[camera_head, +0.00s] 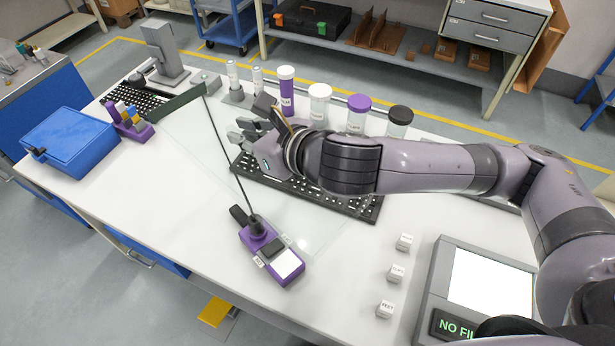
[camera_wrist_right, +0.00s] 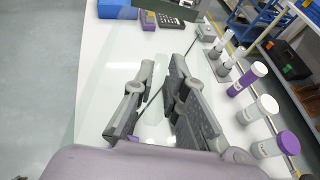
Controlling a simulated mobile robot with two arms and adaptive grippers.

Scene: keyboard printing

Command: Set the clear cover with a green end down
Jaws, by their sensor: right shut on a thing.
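The clear cover (camera_head: 190,140) is a large see-through sheet with faint edges. Its dark green end (camera_head: 180,103) is at the back left, beside the black keyboard plate. The green end also shows at the top of the right wrist view (camera_wrist_right: 172,7). My right gripper (camera_head: 244,132) is shut on the clear cover, above the white table. In the right wrist view, its two fingers (camera_wrist_right: 164,68) stand a little apart, with only see-through material and a thin dark line visible between them. The exact contact is hard to see. My left gripper is not in view.
A purple device (camera_head: 272,252) stands at the table's front, at the lower end of a thin black rod (camera_head: 232,160). A blue box (camera_head: 70,143) is at the left. Several capped tubes (camera_head: 320,103) stand behind my gripper. White key cubes (camera_head: 397,272) and a screen unit (camera_head: 490,280) are at the right.

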